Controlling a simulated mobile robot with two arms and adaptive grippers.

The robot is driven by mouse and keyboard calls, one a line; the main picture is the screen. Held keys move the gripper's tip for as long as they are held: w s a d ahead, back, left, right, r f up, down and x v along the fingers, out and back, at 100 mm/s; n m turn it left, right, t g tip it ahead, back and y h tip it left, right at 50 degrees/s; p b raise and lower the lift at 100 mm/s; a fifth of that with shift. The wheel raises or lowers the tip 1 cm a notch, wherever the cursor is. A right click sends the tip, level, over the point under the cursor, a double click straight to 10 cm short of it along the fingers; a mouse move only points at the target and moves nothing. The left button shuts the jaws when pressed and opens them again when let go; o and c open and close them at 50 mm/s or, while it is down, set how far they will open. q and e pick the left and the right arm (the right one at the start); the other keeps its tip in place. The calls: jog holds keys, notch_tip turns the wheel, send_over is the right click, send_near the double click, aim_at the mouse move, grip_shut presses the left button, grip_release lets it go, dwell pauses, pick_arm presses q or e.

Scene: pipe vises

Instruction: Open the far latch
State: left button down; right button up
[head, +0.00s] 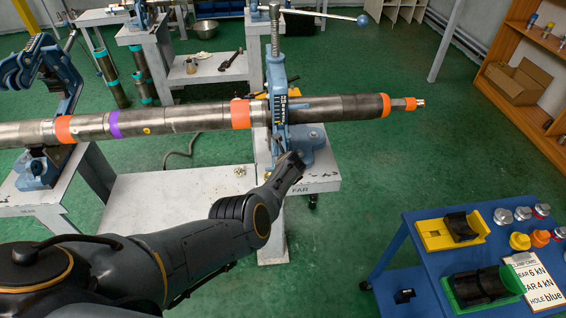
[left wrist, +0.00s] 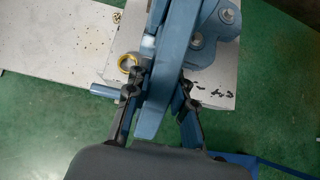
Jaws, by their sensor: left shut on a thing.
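The blue far vise (head: 277,95) stands upright around the long steel pipe (head: 190,119), on a stand marked FAR. My left gripper (head: 292,163) reaches the lower front of this vise. In the left wrist view its dark fingers (left wrist: 162,85) lie on both sides of a blue bar (left wrist: 152,115), the far latch as far as I can tell, and are shut on it. A short light-blue pin (left wrist: 104,91) and a brass-coloured ring (left wrist: 127,62) show beside the left finger. The arm hides part of the latch in the head view. My right gripper is not in view.
The near vise (head: 55,80) at the left has its upper frame swung open, with the pipe resting in its base. A blue cart (head: 415,262) with a yellow tray and several caps stands at the lower right. Green floor lies free between cart and stand.

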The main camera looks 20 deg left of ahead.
aim_at(284, 141)
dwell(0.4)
pick_arm(q)
jog(key=c, duration=1.4)
grip_release()
jog(key=shift+o, duration=1.3)
jog(key=shift+w+f, duration=0.1)
jog(key=shift+d+r, duration=0.15)
jog(key=shift+r, duration=0.45)
notch_tip(284, 141, up, 9)
jog(key=shift+f, duration=0.1)
jog(key=shift+a, duration=0.2)
